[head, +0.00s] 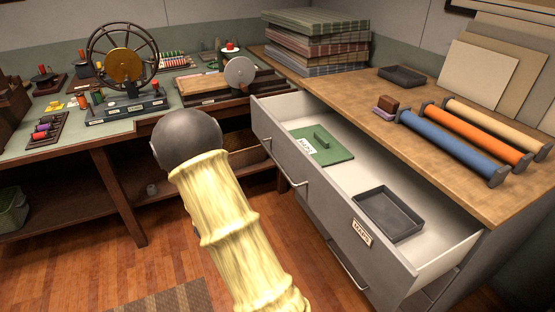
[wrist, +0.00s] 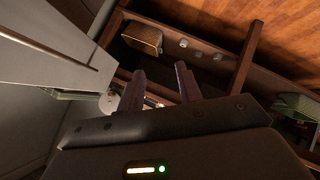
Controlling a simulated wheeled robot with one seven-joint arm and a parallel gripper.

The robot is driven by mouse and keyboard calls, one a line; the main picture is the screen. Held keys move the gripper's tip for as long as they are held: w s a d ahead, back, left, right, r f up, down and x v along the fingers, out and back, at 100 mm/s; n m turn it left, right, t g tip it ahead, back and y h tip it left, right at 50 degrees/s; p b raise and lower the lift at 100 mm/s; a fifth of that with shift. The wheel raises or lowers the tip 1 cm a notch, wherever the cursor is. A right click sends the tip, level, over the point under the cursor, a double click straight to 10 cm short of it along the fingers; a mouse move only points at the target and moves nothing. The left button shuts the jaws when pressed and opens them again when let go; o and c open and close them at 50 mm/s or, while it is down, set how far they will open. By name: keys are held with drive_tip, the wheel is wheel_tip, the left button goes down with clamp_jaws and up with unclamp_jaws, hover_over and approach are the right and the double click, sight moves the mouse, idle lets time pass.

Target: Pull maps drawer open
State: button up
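The maps drawer (head: 322,205), a wide grey drawer with a white inside, stands pulled out from under the wooden counter. A label reading MAPS (head: 362,232) is on its front, and a long bar handle (head: 285,165) is further left. A green board with a grip (head: 321,144) and a dark tray (head: 388,213) lie inside. My gripper (wrist: 160,72) is open in the wrist view, its two fingers apart with nothing between them. A pale panel with a bar (wrist: 50,45) shows left of the fingers, apart from them. My arm hides the gripper in the head view.
Another drawer with a handle (head: 347,265) is below, shut. The counter (head: 400,130) holds stacked patterned boxes (head: 317,42) and coloured rolls (head: 457,132). A workbench (head: 90,143) with a large reel stands at left.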

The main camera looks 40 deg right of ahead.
sight(277, 162)
drive_tip(key=s+d+n+t+h+p, duration=0.1)
drive_tip(key=d+n+h+p, duration=0.1)
drive_tip(key=d+h, duration=0.3)
drive_tip(key=s+d+n+h+p, duration=0.1)
drive_tip(key=d+n+h+p, duration=0.1)
drive_tip(key=d+n+h, duration=0.2)
drive_tip(key=d+h, duration=0.1)
drive_tip(key=d, duration=0.2)
drive_tip(key=shift+s+f+t+h, duration=0.3)
drive_tip(key=shift+s+t+h, duration=0.1)
drive_tip(key=shift+w, duration=0.1)
drive_tip(key=x, duration=1.7)
drive_tip(key=shift+d+p, duration=0.1)
drive_tip(key=shift+p, duration=0.3)
clamp_jaws()
